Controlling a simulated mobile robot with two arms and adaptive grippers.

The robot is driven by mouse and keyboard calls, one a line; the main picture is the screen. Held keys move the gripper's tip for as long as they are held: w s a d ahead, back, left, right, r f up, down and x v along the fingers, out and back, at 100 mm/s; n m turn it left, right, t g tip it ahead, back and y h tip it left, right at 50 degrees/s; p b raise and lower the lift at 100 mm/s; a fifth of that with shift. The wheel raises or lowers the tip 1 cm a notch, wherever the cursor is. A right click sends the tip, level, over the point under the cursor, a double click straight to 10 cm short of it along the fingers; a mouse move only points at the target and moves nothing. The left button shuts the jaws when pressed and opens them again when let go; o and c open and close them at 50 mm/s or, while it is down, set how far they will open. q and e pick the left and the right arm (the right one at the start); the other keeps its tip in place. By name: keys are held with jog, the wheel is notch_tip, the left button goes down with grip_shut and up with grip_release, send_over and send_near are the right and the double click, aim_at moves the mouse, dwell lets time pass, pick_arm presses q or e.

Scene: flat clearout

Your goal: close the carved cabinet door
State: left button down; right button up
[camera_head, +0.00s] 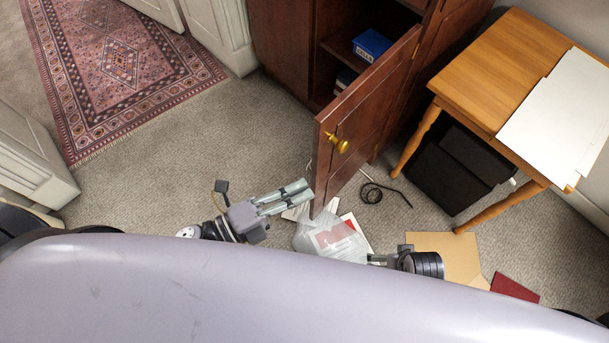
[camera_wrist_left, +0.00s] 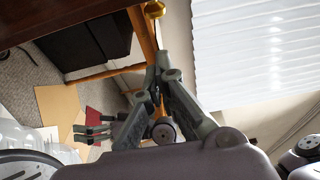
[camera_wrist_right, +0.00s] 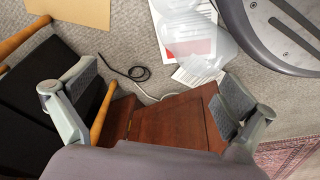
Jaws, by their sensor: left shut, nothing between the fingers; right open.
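The carved cabinet door (camera_head: 370,113) is dark red-brown wood and stands open, swung out from the cabinet (camera_head: 287,48). A brass knob (camera_head: 340,143) is on its face near the free edge; a brass knob also shows at the top of the left wrist view (camera_wrist_left: 155,9). My left gripper (camera_head: 306,190) is shut and empty, its fingertips close to the door's free edge; contact is unclear. My right gripper (camera_wrist_right: 146,96) is open and empty, with red-brown wood below and between its fingers in the right wrist view. In the head view my body partly hides it.
A wooden side table (camera_head: 512,60) with white sheets stands right of the door, black boxes (camera_head: 455,170) under it.

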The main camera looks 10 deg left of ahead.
aim_at(320, 161)
pick_arm(q)
jog(key=w+d, duration=0.1)
jog(key=w, duration=0.1)
jog(key=w+d, duration=0.1)
jog(key=w, duration=0.2)
jog(key=w+d, duration=0.1)
jog(key=w, duration=0.1)
jog(key=shift+w+d, duration=0.2)
jog(key=shift+w, duration=0.2)
pick_arm(e)
jog(key=shift+f, duration=0.4)
pick_arm(q)
jog(key=shift+a, duration=0.1)
pick_arm(e)
jog(key=shift+s, duration=0.1)
